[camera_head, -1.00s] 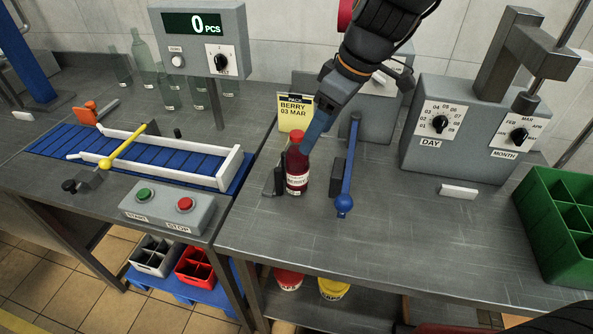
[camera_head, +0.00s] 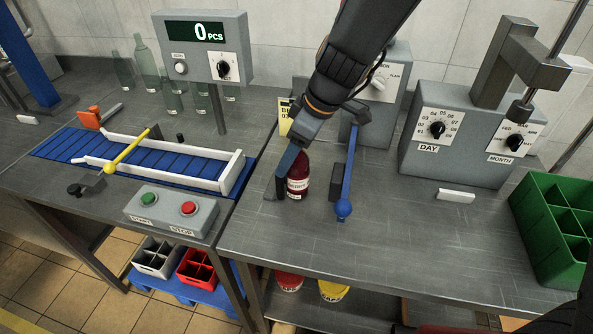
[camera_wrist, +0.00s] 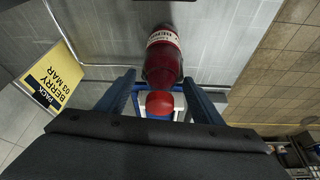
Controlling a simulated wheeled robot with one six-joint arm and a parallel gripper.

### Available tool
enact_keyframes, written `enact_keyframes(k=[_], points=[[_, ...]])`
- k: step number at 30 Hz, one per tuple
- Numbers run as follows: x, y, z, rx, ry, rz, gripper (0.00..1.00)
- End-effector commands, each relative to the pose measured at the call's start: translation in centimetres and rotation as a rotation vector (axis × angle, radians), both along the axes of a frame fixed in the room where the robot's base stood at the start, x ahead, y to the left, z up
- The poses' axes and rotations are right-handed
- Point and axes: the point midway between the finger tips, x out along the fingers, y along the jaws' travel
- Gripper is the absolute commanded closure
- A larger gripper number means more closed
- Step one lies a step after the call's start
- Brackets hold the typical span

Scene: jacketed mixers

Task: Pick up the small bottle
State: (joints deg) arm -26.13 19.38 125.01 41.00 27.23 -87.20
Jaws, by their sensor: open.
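The small bottle (camera_head: 299,184) is dark red with a pale label and stands upright on the right-hand bench. In the wrist view the bottle (camera_wrist: 163,62) lies ahead of my gripper, its red cap between the two blue fingers. My gripper (camera_wrist: 160,84) is open, with a finger on each side of the cap and visible gaps. In the head view my gripper (camera_head: 285,165) comes down over the bottle's top and hides its cap. I cannot tell whether a finger touches the bottle.
A blue-handled lever (camera_head: 345,185) stands just right of the bottle. A yellow pack card (camera_head: 285,117) is behind it. The day and month box (camera_head: 455,150) and a green crate (camera_head: 550,230) are farther right. The front of the bench is clear.

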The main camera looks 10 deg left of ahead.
Motion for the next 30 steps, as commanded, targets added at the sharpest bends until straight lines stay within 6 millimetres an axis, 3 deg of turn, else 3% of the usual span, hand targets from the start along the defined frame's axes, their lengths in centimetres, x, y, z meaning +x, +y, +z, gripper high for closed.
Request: enact_keyframes(k=[8,18,30], points=[[0.04,0.03,-0.14,0.0,-0.001,0.0,0.43],[0.03,0.02,-0.11,0.0,-0.001,-0.001,1.0],[0.09,0.06,0.18,0.002,-0.002,-0.001,1.0]])
